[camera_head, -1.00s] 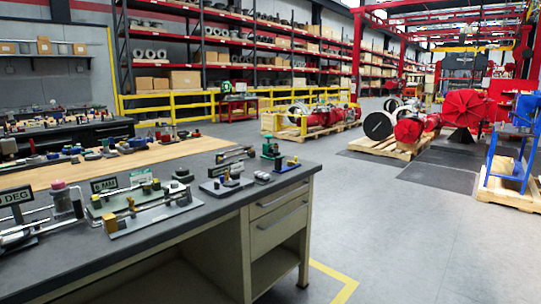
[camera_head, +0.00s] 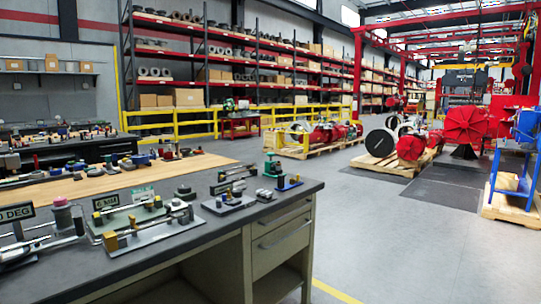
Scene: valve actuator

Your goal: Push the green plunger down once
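A small green device with an upright stem (camera_head: 272,165) stands near the far right corner of the workbench (camera_head: 150,262). It is the most plunger-like green thing in view, but it is too small to tell how far its plunger is raised. Neither of my grippers is in view, and nothing touches the green device.
Metal assemblies on plates (camera_head: 150,232) and small signs crowd the workbench, left of the green device. A blue-based part (camera_head: 289,183) sits close to its right. Drawers (camera_head: 282,245) face the open grey floor (camera_head: 400,240). Red machinery on pallets stands farther back.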

